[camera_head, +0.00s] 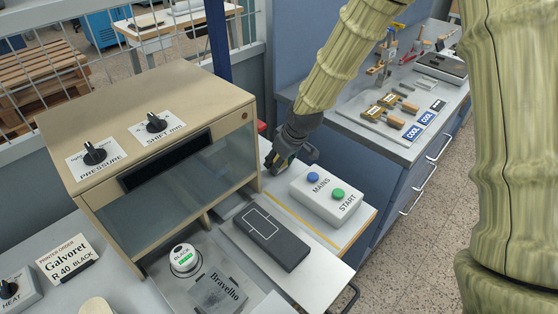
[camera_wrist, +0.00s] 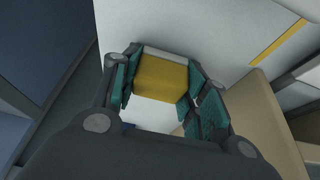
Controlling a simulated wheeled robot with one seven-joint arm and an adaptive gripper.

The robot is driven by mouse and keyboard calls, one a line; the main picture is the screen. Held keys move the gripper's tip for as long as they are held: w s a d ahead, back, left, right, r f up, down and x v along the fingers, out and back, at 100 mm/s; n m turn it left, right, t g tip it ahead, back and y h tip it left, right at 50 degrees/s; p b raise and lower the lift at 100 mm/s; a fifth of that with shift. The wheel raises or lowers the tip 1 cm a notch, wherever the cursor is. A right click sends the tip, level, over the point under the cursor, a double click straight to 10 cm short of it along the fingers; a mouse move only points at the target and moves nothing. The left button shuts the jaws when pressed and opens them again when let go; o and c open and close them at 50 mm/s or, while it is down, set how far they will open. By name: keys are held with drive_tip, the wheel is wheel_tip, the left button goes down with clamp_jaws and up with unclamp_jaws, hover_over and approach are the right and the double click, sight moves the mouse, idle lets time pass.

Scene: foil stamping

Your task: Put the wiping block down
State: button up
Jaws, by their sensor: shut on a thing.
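The wiping block (camera_wrist: 160,80) is yellow with a pale strip along one edge. In the wrist view it sits between the two teal-padded fingers of my gripper (camera_wrist: 158,88), which is shut on it. In the head view my gripper (camera_head: 279,162) is low over the light bench, just right of the wooden cabinet and behind the MAINS/START box. There the block is mostly hidden by the gripper. I cannot tell whether the block touches the bench surface.
The white control box (camera_head: 327,195) with blue and green buttons stands close to my gripper. The wooden cabinet (camera_head: 150,110) with a glass front is to its left. A dark flat block (camera_head: 265,236) lies nearer. A grey side bench (camera_head: 400,145) holds stamps and tools.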

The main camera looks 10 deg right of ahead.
drive_tip(key=shift+s+f, duration=0.2)
drive_tip(key=shift+f, duration=0.3)
drive_tip(key=shift+s+f, duration=0.15)
drive_tip(key=o, duration=0.9)
drive_tip(key=shift+c, duration=0.2)
drive_tip(key=shift+o, duration=1.4)
drive_tip(key=shift+f, duration=0.2)
drive_tip(key=shift+w+f, duration=0.15)
drive_tip(key=shift+w, duration=0.05)
drive_tip(key=shift+s+d+r, duration=0.1)
drive_tip(key=shift+r, duration=0.15)
drive_tip(key=shift+r, duration=0.1)
